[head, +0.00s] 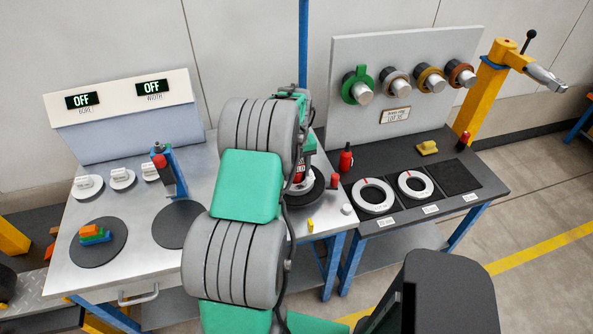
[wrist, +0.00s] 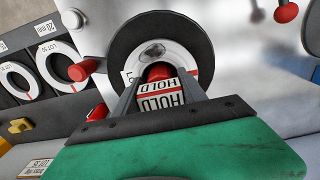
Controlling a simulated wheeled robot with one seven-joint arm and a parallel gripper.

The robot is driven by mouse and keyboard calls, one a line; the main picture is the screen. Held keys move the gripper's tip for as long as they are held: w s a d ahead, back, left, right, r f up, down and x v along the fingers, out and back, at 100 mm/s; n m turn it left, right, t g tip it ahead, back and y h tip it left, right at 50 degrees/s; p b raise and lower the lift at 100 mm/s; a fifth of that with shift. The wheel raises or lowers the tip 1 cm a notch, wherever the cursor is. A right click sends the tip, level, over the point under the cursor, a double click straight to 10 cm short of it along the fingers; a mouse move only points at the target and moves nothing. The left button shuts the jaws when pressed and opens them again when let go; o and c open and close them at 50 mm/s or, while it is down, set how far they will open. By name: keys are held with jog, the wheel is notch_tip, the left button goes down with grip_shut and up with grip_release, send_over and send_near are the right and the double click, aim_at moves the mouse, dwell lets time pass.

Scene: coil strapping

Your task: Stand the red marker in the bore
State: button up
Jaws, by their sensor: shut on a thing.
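The red marker (wrist: 158,73) with a white-and-red HOLD label is between the fingers of my gripper (wrist: 160,92) in the wrist view. In the head view its red label (head: 299,173) shows just below my gripper. A white coil ring (wrist: 180,58) lies on a round dark pad (wrist: 122,48) beyond the marker. The marker's end overlaps the ring's middle in the wrist view and hides the bore. I cannot tell whether its end is inside the bore or above it. In the head view my arm hides much of the ring and pad (head: 313,196).
Two white rings (head: 373,195) lie on the dark bench at right, near a red bottle (head: 346,160). A red peg (head: 334,181) stands right beside the pad. A blue stand (head: 176,172) and coloured blocks (head: 95,234) are on the left table.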

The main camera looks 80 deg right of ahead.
jog(key=shift+f, duration=0.1)
jog(key=o, duration=1.5)
notch_tip(320, 180, up, 8)
jog(key=shift+f+b, duration=0.25)
jog(key=shift+b, duration=0.65)
notch_tip(320, 180, up, 6)
jog(key=p, duration=0.4)
jog(key=shift+r, duration=0.15)
